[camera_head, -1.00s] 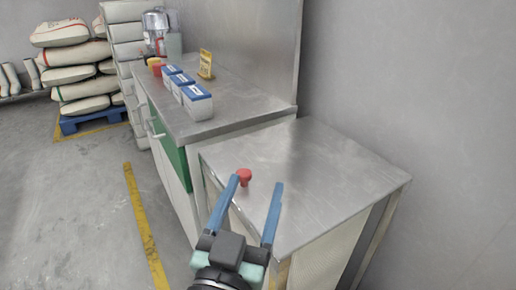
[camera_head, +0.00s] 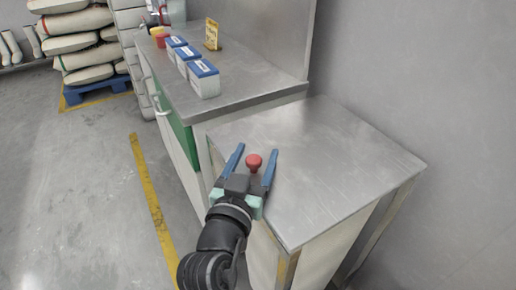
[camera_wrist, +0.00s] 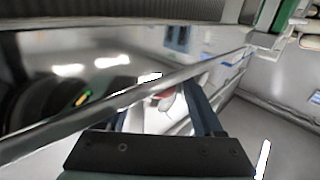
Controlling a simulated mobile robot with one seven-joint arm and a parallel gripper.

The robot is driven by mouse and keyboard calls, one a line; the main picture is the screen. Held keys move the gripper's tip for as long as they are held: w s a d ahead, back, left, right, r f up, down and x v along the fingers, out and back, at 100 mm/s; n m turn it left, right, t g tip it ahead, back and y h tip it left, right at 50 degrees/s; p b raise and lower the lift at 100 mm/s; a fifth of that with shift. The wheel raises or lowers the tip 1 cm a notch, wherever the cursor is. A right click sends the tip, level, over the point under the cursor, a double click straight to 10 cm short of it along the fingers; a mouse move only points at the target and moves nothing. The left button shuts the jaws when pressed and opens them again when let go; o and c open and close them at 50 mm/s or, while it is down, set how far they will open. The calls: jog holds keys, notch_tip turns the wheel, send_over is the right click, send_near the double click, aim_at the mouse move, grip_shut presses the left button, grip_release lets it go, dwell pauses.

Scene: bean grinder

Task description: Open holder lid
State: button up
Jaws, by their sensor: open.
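The holder is a low cabinet whose flat steel lid (camera_head: 330,165) is down in the head view. A red knob (camera_head: 254,161) stands near the lid's left front edge. My gripper (camera_head: 256,150) is open, with one blue finger on each side of the knob in the picture. The knob appears between the fingers, close to the palm; I cannot tell if anything touches it. In the wrist view, a blue finger (camera_wrist: 200,105) shows at right, and the area between the fingers is partly hidden by glare and a metal edge.
A higher steel counter (camera_head: 240,60) stands behind, carrying several blue-lidded boxes (camera_head: 204,78) and a yellow sign (camera_head: 212,34). A grey wall (camera_head: 430,80) rises on the right. Open floor (camera_head: 80,200) lies on the left, with stacked sacks (camera_head: 80,40) beyond. The lid's top is otherwise clear.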

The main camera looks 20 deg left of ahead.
jog(key=shift+w+a, duration=0.15)
jog(key=shift+w, duration=1.05)
grip_shut()
dwell(0.6)
